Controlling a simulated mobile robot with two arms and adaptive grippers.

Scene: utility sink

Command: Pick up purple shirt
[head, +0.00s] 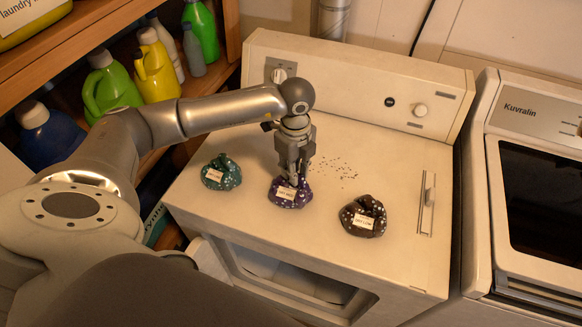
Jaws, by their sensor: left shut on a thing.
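The purple shirt (289,198) is a crumpled, speckled bundle with a small white label. It lies on top of the white dryer (228,225), between two other bundles. My left gripper (293,180) points straight down from above and is shut on the purple shirt. Its fingertips hide the back of the bundle. The shirt appears to be still at the dryer's surface. My right gripper is not in view.
A teal bundle (221,173) lies to the left and a dark bundle (363,216) to the right, both labelled. Small dark specks lie behind the shirt. Shelves with bottles (154,66) stand at left. A second machine (535,190) stands at right.

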